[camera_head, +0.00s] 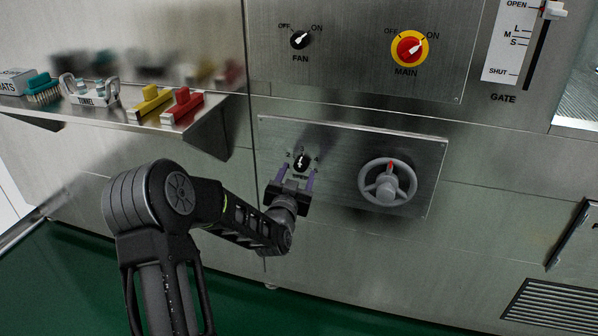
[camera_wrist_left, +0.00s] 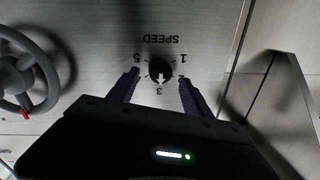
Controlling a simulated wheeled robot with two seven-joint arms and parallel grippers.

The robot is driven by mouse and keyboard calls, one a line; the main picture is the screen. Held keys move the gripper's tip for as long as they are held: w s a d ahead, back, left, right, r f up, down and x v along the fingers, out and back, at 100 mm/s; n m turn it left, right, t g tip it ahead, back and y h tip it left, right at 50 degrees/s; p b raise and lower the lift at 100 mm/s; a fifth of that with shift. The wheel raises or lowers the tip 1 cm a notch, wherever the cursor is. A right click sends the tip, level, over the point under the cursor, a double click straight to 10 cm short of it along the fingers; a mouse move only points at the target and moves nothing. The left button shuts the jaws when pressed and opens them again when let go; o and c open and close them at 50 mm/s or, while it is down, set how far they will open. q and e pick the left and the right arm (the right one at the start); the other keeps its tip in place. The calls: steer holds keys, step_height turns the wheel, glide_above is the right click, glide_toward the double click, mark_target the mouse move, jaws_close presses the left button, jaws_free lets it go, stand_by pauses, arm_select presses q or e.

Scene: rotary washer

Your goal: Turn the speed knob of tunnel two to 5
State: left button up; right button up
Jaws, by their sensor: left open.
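The black speed knob (camera_head: 301,161) with a white pointer is on the lower steel panel, left of the grey handwheel. In the left wrist view the knob (camera_wrist_left: 160,69) shows upside down, with SPEED above it, 5 to its left and 1 to its right. Its white pointer appears to face the 3. My left gripper (camera_head: 293,178) is open just in front of and below the knob. In the wrist view its two fingers (camera_wrist_left: 158,77) stand either side of the knob, apart from it. In the head view the gripper covers part of the SPEED label. My right gripper is not visible.
The handwheel (camera_head: 387,183) with a red mark is right of the knob. Above are the FAN switch (camera_head: 300,39), red-and-yellow MAIN switch (camera_head: 409,48) and GATE slider (camera_head: 553,10). A shelf (camera_head: 216,115) with brushes, a TUNNEL tag and yellow and red blocks juts out at left.

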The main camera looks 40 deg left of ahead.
mark_target(301, 165)
arm_select(q)
steer(key=shift+x, duration=1.15)
steer(key=shift+c, duration=0.2)
jaws_close()
